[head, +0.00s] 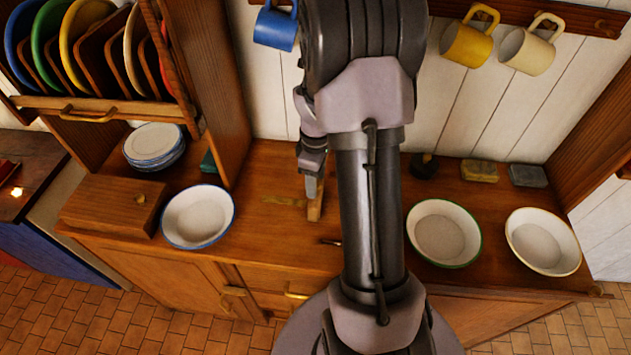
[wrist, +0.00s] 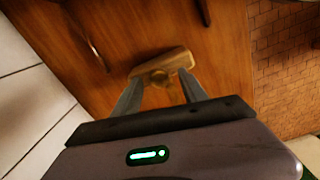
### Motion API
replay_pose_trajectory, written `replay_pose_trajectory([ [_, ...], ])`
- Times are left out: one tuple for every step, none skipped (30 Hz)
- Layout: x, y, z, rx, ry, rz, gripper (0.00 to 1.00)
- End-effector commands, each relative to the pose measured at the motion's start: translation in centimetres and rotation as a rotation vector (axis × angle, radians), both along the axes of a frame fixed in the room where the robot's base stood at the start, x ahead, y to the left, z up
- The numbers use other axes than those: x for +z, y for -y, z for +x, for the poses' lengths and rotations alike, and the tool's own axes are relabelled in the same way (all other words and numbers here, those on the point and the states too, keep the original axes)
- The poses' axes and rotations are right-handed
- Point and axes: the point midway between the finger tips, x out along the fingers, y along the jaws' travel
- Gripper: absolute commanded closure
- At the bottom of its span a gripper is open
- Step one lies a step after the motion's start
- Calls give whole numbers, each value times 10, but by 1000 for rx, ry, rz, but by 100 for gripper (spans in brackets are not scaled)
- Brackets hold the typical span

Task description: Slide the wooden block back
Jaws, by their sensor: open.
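A small light-brown wooden block (head: 316,206) stands on the wooden counter, partly hidden by my gripper and arm in the head view. In the wrist view the block (wrist: 180,61) lies crosswise just past my fingertips, with a round knob-like part at its middle. My gripper (wrist: 160,86) is open, its two fingers apart and pointing down at the block. I cannot tell whether they touch it. In the head view my gripper (head: 312,190) is low over the counter, right by the block. A flat brass-coloured strip (head: 283,201) lies on the counter just left of it.
A blue-rimmed bowl (head: 198,217) and brown wooden box (head: 112,205) are at left, below a plate rack. Green-rimmed (head: 443,233) and cream (head: 543,241) bowls are at right. A small dark-tipped object (head: 330,242) lies near the front edge. Mugs hang along the wall.

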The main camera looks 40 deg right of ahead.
Motion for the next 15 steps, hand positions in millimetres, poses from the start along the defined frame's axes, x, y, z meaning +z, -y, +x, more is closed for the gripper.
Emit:
replay_pose_trajectory([
  [-1, 0, 0, 0, 0, 0, 50],
  [-1, 0, 0, 0, 0, 0, 50],
  [-1, 0, 0, 0, 0, 0, 50],
  [-1, 0, 0, 0, 0, 0, 50],
  [-1, 0, 0, 0, 0, 0, 50],
  [-1, 0, 0, 0, 0, 0, 50],
  [0, 0, 0, 0, 0, 0, 50],
  [0, 0, 0, 0, 0, 0, 56],
  [0, 0, 0, 0, 0, 0, 63],
  [0, 0, 0, -1, 0, 0, 69],
  [0, 0, 0, 0, 0, 0, 75],
  [0, 0, 0, -1, 0, 0, 83],
  [0, 0, 0, -1, 0, 0, 89],
  [0, 0, 0, -1, 1, 0, 95],
  [0, 0, 0, -1, 1, 0, 100],
])
